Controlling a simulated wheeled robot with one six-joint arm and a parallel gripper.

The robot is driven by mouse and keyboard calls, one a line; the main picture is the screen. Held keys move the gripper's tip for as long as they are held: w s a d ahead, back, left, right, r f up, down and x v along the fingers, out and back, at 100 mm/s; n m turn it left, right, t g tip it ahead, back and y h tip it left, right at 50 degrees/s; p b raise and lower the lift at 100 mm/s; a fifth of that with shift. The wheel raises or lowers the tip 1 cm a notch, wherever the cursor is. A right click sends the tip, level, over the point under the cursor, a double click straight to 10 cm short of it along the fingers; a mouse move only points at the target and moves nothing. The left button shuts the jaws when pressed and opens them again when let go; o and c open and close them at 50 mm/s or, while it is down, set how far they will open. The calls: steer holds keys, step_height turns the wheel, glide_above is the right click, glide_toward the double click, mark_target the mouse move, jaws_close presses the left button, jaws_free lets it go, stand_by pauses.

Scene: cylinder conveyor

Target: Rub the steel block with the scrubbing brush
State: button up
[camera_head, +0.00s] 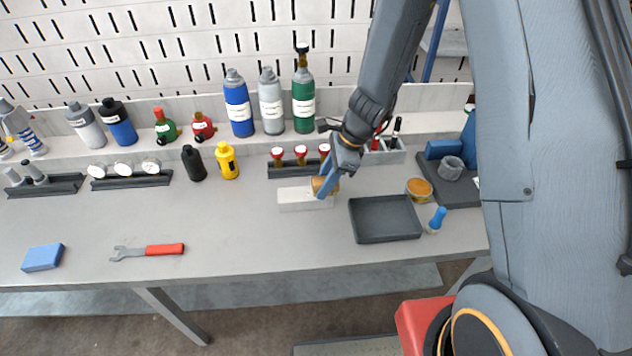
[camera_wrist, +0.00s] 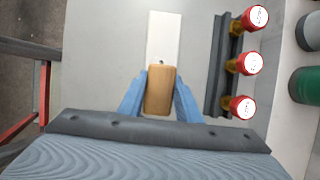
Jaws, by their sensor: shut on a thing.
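My gripper (camera_head: 325,189) is over the workbench and shut on the scrubbing brush, whose brown wooden body (camera_head: 319,184) shows beside the blue fingers. In the wrist view the brush (camera_wrist: 160,90) is a tan block between the two blue fingertips (camera_wrist: 159,92). The steel block (camera_head: 298,199) is a pale, long bar lying flat on the bench. In the wrist view the steel block (camera_wrist: 163,37) stretches away from the brush. The brush is over the block's near end in that view and hides it. I cannot tell whether the bristles touch the block.
A dark rack with red-capped vials (camera_head: 300,168) stands just behind the block. A dark empty tray (camera_head: 385,219) lies to its right. A red-handled wrench (camera_head: 148,251) and a blue block (camera_head: 43,257) lie left. Bottles line the back. The bench front is mostly clear.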

steer(key=shift+d, duration=1.25)
steer(key=shift+d+r+p, duration=0.1)
steer(key=shift+r+p, duration=0.1)
steer(key=shift+p, duration=0.35)
step_height(320, 180, up, 3)
steer(key=shift+s+p, duration=0.15)
steer(key=shift+p, duration=0.6)
step_height(320, 180, up, 5)
steer(key=p, duration=0.4)
steer(key=shift+f, duration=0.1)
